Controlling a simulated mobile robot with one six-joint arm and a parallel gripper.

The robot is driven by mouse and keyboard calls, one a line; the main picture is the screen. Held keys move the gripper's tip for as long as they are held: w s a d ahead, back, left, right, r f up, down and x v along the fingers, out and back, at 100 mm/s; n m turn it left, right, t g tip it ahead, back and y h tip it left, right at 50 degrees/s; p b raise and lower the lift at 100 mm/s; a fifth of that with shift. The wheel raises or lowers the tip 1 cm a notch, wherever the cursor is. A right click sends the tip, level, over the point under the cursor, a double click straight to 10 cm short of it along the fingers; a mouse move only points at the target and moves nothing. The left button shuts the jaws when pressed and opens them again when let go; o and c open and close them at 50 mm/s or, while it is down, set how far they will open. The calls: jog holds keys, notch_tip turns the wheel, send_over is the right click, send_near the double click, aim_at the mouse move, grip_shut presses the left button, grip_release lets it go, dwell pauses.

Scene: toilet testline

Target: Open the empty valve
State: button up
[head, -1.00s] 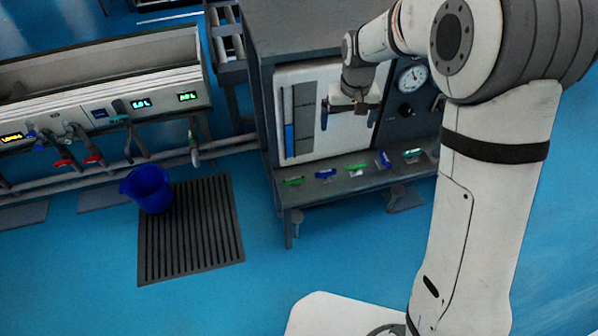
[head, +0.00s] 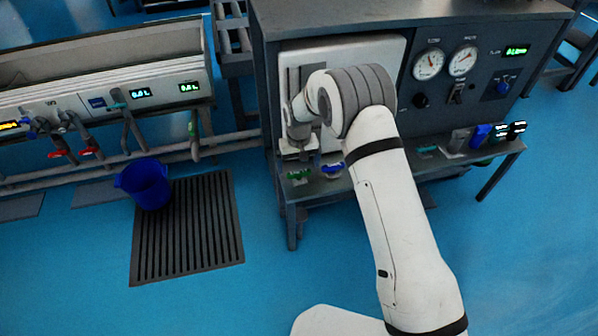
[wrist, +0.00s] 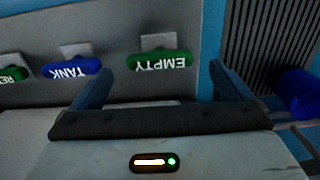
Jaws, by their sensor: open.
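The empty valve has a green handle marked EMPTY (wrist: 160,63), seen upside down in the wrist view. It lies between and just beyond the two fingertips of my gripper (wrist: 160,72), which is open and empty. In the head view the green handle (head: 299,174) is at the left end of the bench's front ledge. My gripper (head: 298,152) is just above and behind it there, partly hidden by my wrist. The gap between the fingers and the handle is hard to judge.
A blue TANK handle (wrist: 72,67) sits beside it, with another green handle (wrist: 12,74) farther left, cut off. Several other valves line the ledge. Gauges (head: 429,64) are on the bench panel.

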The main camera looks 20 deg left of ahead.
aim_at(299, 172)
jog(key=shift+f, duration=1.6)
jog(key=shift+c, duration=0.2)
jog(key=c, duration=0.9)
